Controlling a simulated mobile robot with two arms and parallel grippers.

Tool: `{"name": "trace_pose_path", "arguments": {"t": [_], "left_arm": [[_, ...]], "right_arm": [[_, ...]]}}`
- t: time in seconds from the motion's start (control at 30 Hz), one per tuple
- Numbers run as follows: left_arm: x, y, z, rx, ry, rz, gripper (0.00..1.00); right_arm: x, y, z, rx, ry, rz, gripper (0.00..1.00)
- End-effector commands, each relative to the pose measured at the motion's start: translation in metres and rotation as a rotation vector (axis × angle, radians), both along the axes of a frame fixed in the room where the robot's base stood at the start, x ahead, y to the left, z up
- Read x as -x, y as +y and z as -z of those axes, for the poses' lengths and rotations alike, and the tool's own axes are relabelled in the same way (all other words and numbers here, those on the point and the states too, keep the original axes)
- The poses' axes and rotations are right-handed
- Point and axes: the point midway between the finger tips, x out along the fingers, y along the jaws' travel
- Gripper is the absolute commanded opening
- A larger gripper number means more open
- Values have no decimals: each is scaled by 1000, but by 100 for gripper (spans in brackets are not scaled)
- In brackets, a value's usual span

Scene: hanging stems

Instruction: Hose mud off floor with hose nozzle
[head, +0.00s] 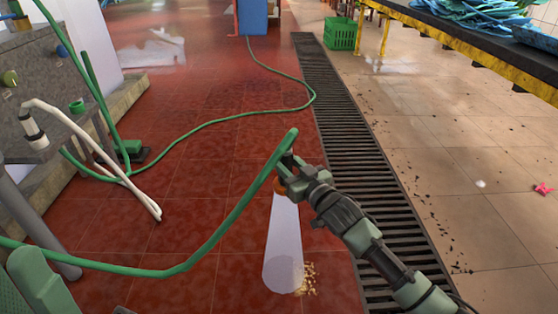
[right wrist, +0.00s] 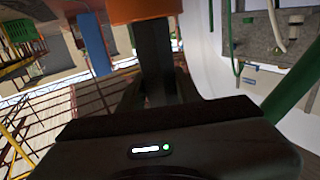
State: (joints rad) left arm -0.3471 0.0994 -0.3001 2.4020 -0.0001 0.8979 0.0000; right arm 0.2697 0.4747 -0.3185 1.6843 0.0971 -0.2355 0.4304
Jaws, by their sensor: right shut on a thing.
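My right gripper (head: 291,177) is shut on the hose nozzle, whose orange part (head: 281,187) shows beside the fingers. In the right wrist view the orange nozzle (right wrist: 150,10) sits at the top, against the dark fingers (right wrist: 155,70). The green hose (head: 240,205) arches up to the gripper from the lower left. A whitish cone of water (head: 283,240) runs from the nozzle down to the red floor. A patch of yellow-brown mud crumbs (head: 309,280) lies at the right edge of the cone's foot. My left gripper is out of view.
A long dark floor drain grate (head: 345,130) runs right of the water cone. Beige tiles (head: 430,140) with scattered dark bits lie beyond it. A green crate (head: 341,33) stands at the back. Green and white hoses hang by the left wall (head: 30,110). Red floor between is mostly clear.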

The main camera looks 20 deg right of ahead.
Motion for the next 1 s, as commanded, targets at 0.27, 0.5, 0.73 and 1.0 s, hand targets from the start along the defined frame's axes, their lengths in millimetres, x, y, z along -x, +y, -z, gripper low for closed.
{"name": "trace_pose_path", "arguments": {"t": [0.27,0.5,0.73,1.0], "left_arm": [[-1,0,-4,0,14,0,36],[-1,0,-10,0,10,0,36],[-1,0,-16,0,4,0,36],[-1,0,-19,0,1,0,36]], "right_arm": [[5,-20,-1,1,1,1,0],[10,-36,-1,1,1,1,0],[15,-51,-1,1,1,1,0],[17,-60,-1,0,-1,0,0]]}}
